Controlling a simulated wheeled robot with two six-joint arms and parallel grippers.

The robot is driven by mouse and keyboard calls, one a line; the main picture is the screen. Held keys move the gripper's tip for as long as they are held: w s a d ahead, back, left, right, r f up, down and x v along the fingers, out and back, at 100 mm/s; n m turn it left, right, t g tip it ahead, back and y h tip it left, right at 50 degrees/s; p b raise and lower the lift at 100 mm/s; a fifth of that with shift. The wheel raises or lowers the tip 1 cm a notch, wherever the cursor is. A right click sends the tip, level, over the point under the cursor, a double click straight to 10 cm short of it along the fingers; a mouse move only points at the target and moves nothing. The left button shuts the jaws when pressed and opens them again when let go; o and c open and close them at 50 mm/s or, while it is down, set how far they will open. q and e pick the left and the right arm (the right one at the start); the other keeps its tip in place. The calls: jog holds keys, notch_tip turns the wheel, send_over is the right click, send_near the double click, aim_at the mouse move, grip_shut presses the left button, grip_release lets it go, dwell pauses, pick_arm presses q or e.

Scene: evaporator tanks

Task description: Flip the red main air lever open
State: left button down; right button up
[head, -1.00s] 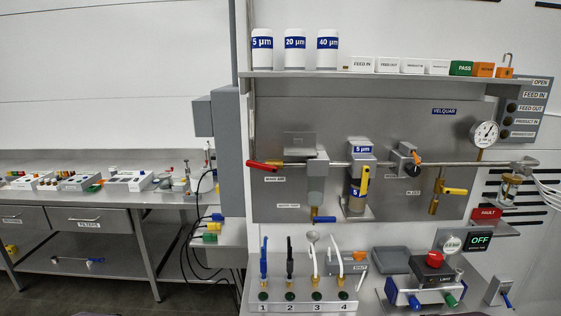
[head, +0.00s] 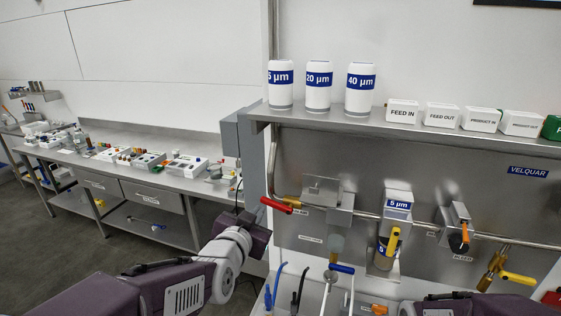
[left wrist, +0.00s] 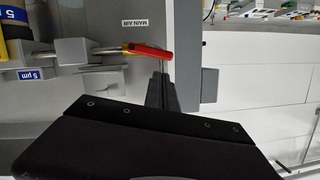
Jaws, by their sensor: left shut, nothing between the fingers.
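The red main air lever (head: 276,205) lies nearly level on the left side of the steel panel, pointing left from a brass valve (head: 292,201). It also shows in the left wrist view (left wrist: 150,57), beside the MAIN AIR label (left wrist: 142,24). My left gripper (head: 260,213) is close to the lever's free end in the head view, its fingers hard to make out. In the left wrist view its fingers (left wrist: 163,78) are shut and empty, with the tips at the red lever's end; I cannot tell whether they touch. My right gripper is not in view.
A grey box (head: 240,140) stands left of the panel. A shelf (head: 345,125) with white canisters (head: 318,88) runs above. A filter unit (head: 392,240) and an orange-handled valve (head: 463,235) lie to the right.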

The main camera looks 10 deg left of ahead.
pick_arm(q)
notch_tip(320, 180, up, 5)
jog(key=d+p, duration=0.2)
jog(key=p, duration=0.3)
send_over(268, 199)
jog(key=s+d, duration=0.2)
jog(key=s, duration=0.1)
notch_tip(268, 199, down, 2)
jog(key=f, duration=0.2)
jog(key=a+f, duration=0.1)
jog(key=f+p, duration=0.1)
jog(key=f, duration=0.1)
jog(key=shift+w+a, duration=0.2)
jog(key=shift+w, duration=0.1)
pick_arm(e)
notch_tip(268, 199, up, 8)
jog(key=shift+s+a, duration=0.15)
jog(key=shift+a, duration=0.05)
pick_arm(q)
jog(key=shift+a, duration=0.1)
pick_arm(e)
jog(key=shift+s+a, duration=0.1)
